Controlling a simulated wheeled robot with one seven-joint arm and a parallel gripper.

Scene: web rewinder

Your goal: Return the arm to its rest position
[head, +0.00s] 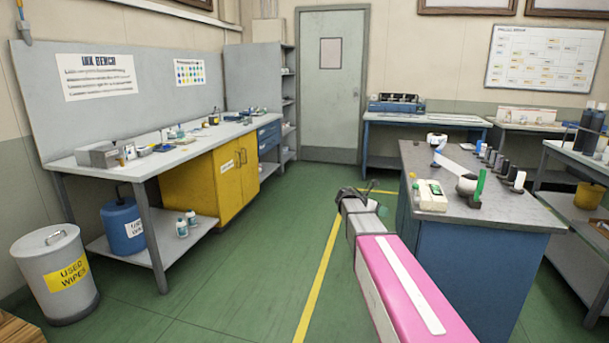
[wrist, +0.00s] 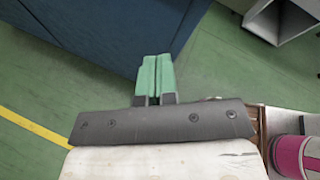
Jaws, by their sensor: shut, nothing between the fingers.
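My gripper shows in the wrist view (wrist: 157,75) with its two green fingers pressed together and nothing between them. In the head view only a small green part of my gripper (head: 382,211) shows, beside the left side of the blue island bench. My pink and grey arm reaches forward from the lower right of the head view and hides part of the gripper.
The ink bench (head: 85,165), yellow cabinet (head: 222,180) and used wipes bin (head: 55,275) stand left. Green floor (head: 250,260) between them is clear.

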